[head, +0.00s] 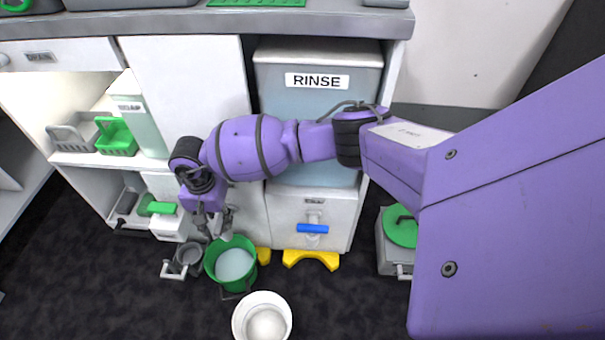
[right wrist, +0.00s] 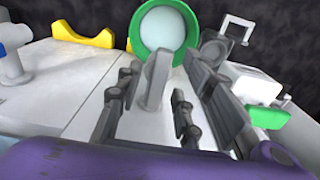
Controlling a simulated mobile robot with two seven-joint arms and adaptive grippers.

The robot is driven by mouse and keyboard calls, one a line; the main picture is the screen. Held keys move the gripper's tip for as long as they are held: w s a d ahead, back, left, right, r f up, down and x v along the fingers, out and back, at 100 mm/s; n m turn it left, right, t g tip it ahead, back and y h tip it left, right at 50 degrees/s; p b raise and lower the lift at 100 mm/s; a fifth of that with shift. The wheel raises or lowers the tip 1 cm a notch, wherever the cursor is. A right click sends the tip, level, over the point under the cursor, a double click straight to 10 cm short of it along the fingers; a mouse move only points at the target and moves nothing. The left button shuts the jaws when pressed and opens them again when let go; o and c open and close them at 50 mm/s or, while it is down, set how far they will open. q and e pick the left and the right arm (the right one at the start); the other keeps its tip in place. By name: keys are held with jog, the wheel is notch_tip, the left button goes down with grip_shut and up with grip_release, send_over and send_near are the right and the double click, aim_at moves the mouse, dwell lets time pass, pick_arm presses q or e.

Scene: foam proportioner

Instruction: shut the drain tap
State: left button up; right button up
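A grey lever (right wrist: 156,80) stands out from a white panel in the right wrist view. I take it for the drain tap, though no label on it can be read. My right gripper (right wrist: 150,100) is open, with its dark fingers on either side of the lever; I cannot tell whether they touch it. In the head view my right gripper (head: 216,222) is low at the cabinet front, just above the green bucket (head: 210,266), and hides most of the lever. The bucket holds pale liquid. My left gripper is not in view.
A blue-handled tap (head: 312,228) sits under the RINSE tank (head: 318,110). A green-handled tap (head: 162,207) is to the left. A grey pot (head: 188,256), a white bucket (head: 240,318) and yellow feet (head: 312,259) are at floor level. Dark floor is clear at front left.

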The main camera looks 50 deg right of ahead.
jog(key=shift+f, duration=0.6)
jog(key=shift+r, duration=0.1)
grip_shut()
